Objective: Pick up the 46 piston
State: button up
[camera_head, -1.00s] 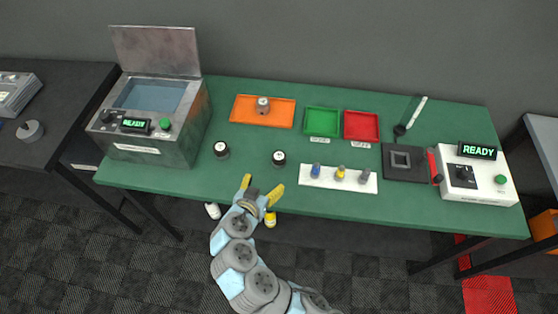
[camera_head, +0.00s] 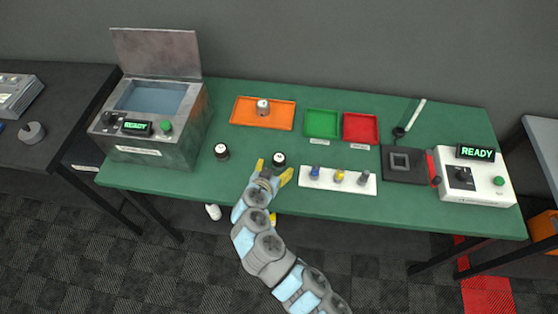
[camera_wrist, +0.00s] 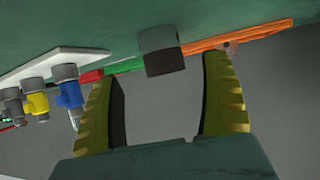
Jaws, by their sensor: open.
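Two short dark cylinders with white tops, which look like pistons, stand on the green table. One stands at the left (camera_head: 221,151) and one right of it (camera_head: 279,159). A third, greyer piston (camera_head: 263,107) stands in the orange tray. No number is legible on any, so I cannot tell which is 46. My gripper (camera_head: 273,171) is open and empty at the table's front, its yellow fingers just short of the right dark piston. In the wrist view, a grey and dark cylinder (camera_wrist: 161,52) appears ahead between the open fingers (camera_wrist: 160,100), apart from them.
The orange tray (camera_head: 238,117), a green tray (camera_head: 321,123) and a red tray (camera_head: 361,127) lie behind. A white strip (camera_head: 325,183) with several coloured fittings lies right of my gripper. A metal bath (camera_head: 150,125) stands left, a white READY box (camera_head: 475,180) right.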

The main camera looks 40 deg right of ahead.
aim_at(277, 164)
jog(key=shift+w+d+f, duration=0.1)
jog(key=shift+d+f, duration=0.05)
jog(key=shift+d, duration=0.05)
jog(key=shift+p+x, duration=0.3)
jog(key=shift+x, duration=2.2)
jog(key=shift+w+a, duration=0.1)
jog(key=c, duration=1.4)
